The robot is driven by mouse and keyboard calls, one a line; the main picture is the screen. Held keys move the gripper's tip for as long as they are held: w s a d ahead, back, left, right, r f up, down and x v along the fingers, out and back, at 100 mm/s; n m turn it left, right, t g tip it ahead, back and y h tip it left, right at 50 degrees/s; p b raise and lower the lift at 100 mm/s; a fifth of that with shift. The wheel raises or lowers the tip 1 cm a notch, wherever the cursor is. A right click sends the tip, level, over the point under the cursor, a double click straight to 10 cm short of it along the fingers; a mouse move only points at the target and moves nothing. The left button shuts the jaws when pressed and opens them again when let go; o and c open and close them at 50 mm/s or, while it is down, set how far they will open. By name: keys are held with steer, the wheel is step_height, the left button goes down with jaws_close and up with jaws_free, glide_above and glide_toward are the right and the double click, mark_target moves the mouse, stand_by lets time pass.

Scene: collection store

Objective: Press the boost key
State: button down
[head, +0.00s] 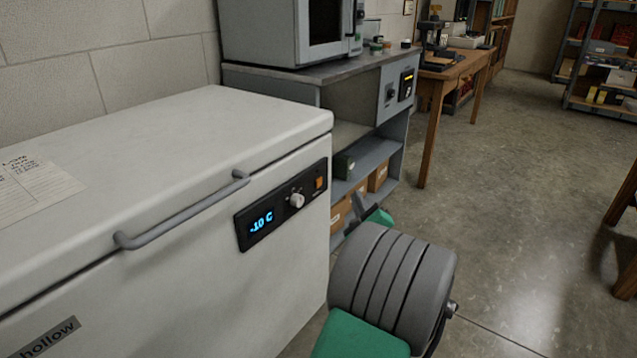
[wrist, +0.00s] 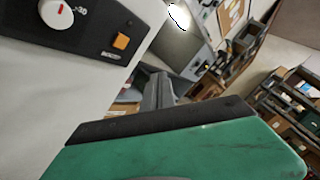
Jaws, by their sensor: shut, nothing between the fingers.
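The boost key is a small orange square (head: 320,183) at the right end of the black control panel (head: 285,203) on the white chest freezer's front. In the wrist view the orange key (wrist: 121,41) sits at upper left, with a partly readable label under it. My gripper (head: 361,203) shows only partly in the head view, right of the panel and mostly hidden behind my arm. In the wrist view my gripper (wrist: 158,92) has its grey fingers together and empty, below and right of the key and apart from it.
A white knob (head: 297,200) and a blue display reading -10 C (head: 262,221) are left of the key. A bar handle (head: 185,212) juts from the freezer front. A grey bench (head: 270,80) with boxes on its shelf stands behind.

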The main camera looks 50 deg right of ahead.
mark_target(319, 183)
steer(key=w+p, duration=0.4)
steer(key=w, duration=0.4)
steer(key=shift+w+a+p, duration=0.15)
steer(key=shift+a+p, duration=0.15)
steer(key=shift+a, duration=0.1)
stand_by(1.5)
steer(key=shift+w+a+p, duration=0.1)
steer(key=shift+w+p, duration=0.3)
steer(key=shift+p, duration=0.05)
steer(key=shift+w+p, duration=0.5)
stand_by(0.4)
steer(key=shift+s, duration=0.1)
steer(key=shift+s+b, duration=0.65)
steer(key=shift+s, duration=0.15)
